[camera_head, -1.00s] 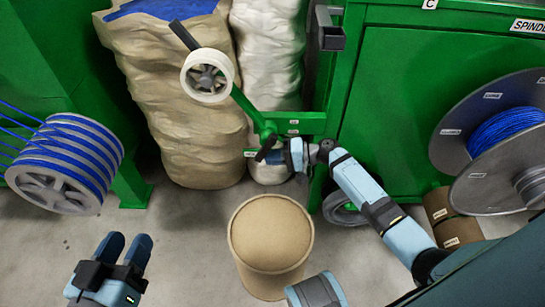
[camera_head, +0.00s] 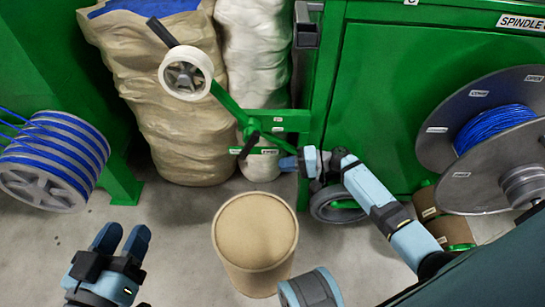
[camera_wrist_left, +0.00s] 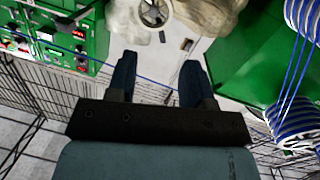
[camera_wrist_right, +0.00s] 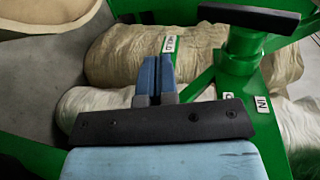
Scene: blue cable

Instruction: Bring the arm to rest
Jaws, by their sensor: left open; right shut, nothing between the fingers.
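My right arm reaches in from the lower right in the head view. In the right wrist view the fingers (camera_wrist_right: 154,76) are pressed together, with a black handle (camera_wrist_right: 250,17) above and to the right. My left gripper (camera_head: 121,240) is open and empty at the lower left, above the bare floor. Its two fingers stand apart in the left wrist view (camera_wrist_left: 157,75), with nothing between them.
A blue-wound spool (camera_head: 55,160) stands at the left. A tan drum (camera_head: 255,235) stands in the middle. A large grey reel (camera_head: 455,100) with blue cable is at the right. Wrapped sacks (camera_head: 165,100) stand behind the white roller (camera_head: 186,73).

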